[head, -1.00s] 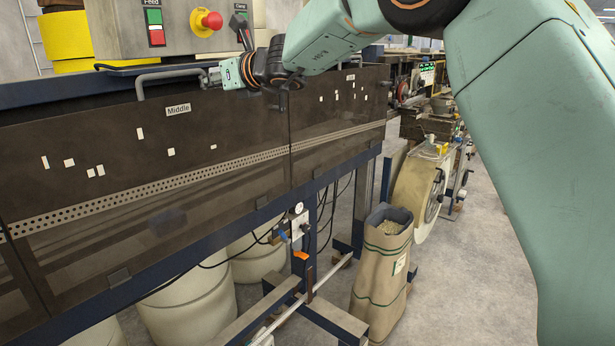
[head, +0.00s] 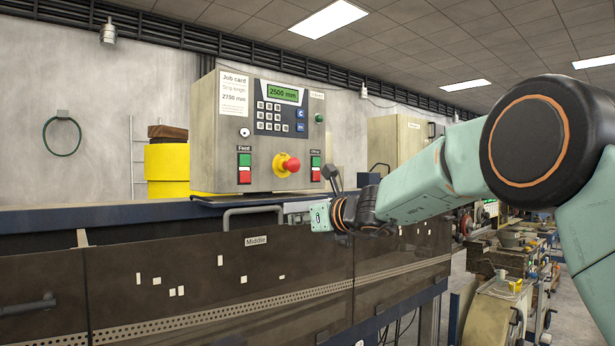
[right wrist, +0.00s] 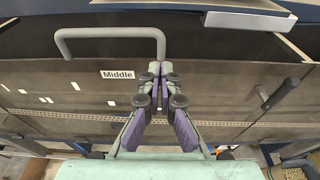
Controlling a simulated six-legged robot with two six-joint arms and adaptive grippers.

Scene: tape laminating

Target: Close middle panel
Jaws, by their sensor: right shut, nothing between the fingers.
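The middle panel (head: 200,305) is a dark see-through cover labelled "Middle" with a grey bar handle (head: 252,212) at its top edge. It stands upright along the machine front, roughly in line with its neighbour on the right. In the right wrist view the handle (right wrist: 110,32) curves above the label, and the panel (right wrist: 60,85) fills the middle. My right gripper (head: 295,213) is at the handle's right end. In the right wrist view its fingertips (right wrist: 161,70) are together and empty, just below that end. Contact with handle or panel is unclear. My left gripper is not in view.
A control box (head: 265,130) with a red emergency knob (head: 287,164) stands above the panel. A black clamp lever (head: 335,178) rises close to my right gripper. A left panel (head: 40,290) and a right panel (head: 400,258) flank the middle one.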

